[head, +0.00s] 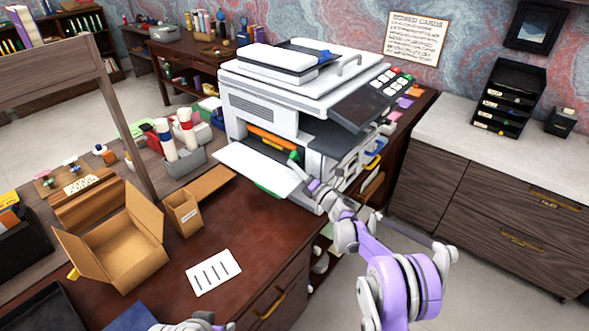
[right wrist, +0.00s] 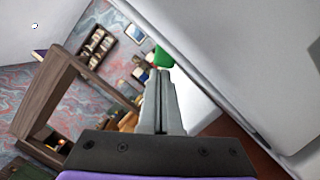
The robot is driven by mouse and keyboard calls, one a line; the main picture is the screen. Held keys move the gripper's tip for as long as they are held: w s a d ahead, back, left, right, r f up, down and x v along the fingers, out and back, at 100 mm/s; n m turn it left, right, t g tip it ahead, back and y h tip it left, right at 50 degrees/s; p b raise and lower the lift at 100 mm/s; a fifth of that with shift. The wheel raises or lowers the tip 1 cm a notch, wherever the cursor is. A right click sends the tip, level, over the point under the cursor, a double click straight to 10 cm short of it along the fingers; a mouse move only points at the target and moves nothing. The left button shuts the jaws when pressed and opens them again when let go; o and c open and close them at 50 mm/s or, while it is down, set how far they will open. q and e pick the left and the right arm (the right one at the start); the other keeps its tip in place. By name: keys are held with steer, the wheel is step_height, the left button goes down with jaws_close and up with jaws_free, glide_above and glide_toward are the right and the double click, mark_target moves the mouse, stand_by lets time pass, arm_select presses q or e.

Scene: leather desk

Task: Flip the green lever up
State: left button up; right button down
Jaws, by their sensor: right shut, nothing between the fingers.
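The green lever (head: 295,157) is on the front of the white printer (head: 262,100), by the right end of its output opening. It also shows in the right wrist view (right wrist: 162,57), just beyond my fingertips. My right gripper (head: 301,171) is shut and empty, with its tips close to the lever, just below it in the picture. I cannot tell whether they touch. In the right wrist view the closed fingers (right wrist: 160,85) point towards the green part. The lever's base is partly hidden. My left gripper's fingers are out of view.
A white paper tray (head: 258,170) juts out left of my right gripper. An open cardboard box (head: 115,245), a small carton (head: 183,212) and a printed sheet (head: 213,271) are on the desk. The printer's control panel (head: 362,108) overhangs at the right.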

mark_target(296, 154)
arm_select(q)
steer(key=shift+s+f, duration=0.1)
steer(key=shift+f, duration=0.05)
